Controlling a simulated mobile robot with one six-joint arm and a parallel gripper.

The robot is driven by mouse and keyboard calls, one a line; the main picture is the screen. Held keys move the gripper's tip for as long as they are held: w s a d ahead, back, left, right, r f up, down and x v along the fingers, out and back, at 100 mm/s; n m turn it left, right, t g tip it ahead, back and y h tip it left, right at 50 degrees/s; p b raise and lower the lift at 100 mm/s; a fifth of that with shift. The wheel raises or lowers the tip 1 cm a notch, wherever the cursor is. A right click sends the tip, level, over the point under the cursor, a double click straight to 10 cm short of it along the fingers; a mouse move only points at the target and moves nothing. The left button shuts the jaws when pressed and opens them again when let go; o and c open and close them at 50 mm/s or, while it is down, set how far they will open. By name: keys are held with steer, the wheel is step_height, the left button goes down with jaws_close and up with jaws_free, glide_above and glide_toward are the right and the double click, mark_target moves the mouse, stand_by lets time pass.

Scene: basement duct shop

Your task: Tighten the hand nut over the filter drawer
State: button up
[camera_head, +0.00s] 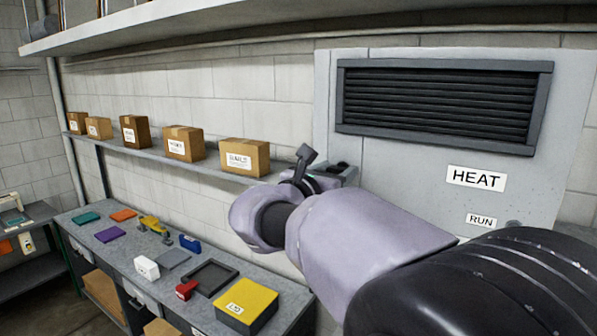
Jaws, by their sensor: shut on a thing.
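The furnace cabinet (415,180) stands at the right, grey, with a dark louvred grille (440,103) and a HEAT label (476,179). A small grey box-like part (350,173) juts from its left side, with dark pieces on top; I cannot tell whether this is the filter drawer. My gripper (304,165) is beside this part, at its left, mostly hidden behind my pale arm. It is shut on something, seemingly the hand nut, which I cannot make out. A dark, tilted paddle shape shows at the gripper.
A wall shelf (205,165) with several cardboard boxes (245,157) runs left of my gripper. Below is a grey workbench (85,222) with a yellow box (247,305), a black tray (211,277) and small items. A pale overhead shelf (190,22) crosses the top.

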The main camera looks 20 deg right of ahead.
steer(key=shift+f, duration=0.1)
steer(key=m+b, duration=0.1)
steer(key=b, duration=0.1)
steer(key=m+b, duration=0.2)
steer(key=b, duration=0.1)
steer(key=shift+f+m, duration=0.25)
steer(key=shift+m, duration=0.05)
steer(key=m+b, duration=0.5)
steer(key=b, duration=0.1)
steer(key=shift+s+d+m, duration=0.1)
steer(key=shift+d+m, duration=0.05)
steer(key=shift+m, duration=0.15)
steer(key=m+b, duration=0.4)
steer(key=shift+b, duration=0.3)
steer(key=shift+m+b, duration=1.5)
steer(key=shift+m, duration=0.6)
steer(key=shift+r+m, duration=0.15)
steer(key=shift+m, duration=0.15)
steer(key=o, duration=1.4)
steer(key=shift+c, duration=0.2)
